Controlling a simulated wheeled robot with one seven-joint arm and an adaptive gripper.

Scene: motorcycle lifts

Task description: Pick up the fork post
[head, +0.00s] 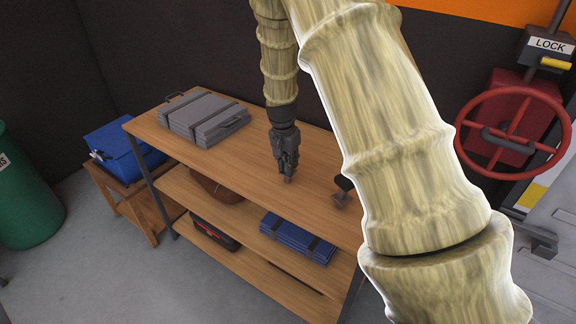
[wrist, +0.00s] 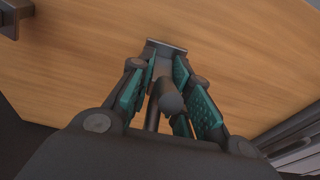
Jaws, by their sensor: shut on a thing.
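The fork post (wrist: 171,100) is a dark grey rod with a rounded end and a flat plate, seen between the teal finger pads in the wrist view. My gripper (wrist: 165,88) is shut on it. In the head view my gripper (head: 286,166) points down over the top board of the wooden shelf unit (head: 235,150). Only a small bit of the post (head: 288,180) shows below the fingertips there. I cannot tell whether its plate touches the board.
A small dark bracket-like piece (head: 342,193) stands to the right on the top board, partly behind my arm. A grey strapped case (head: 203,118) lies at the back left. A blue case (head: 298,238) is on a lower shelf. A red valve wheel (head: 512,120) is at right.

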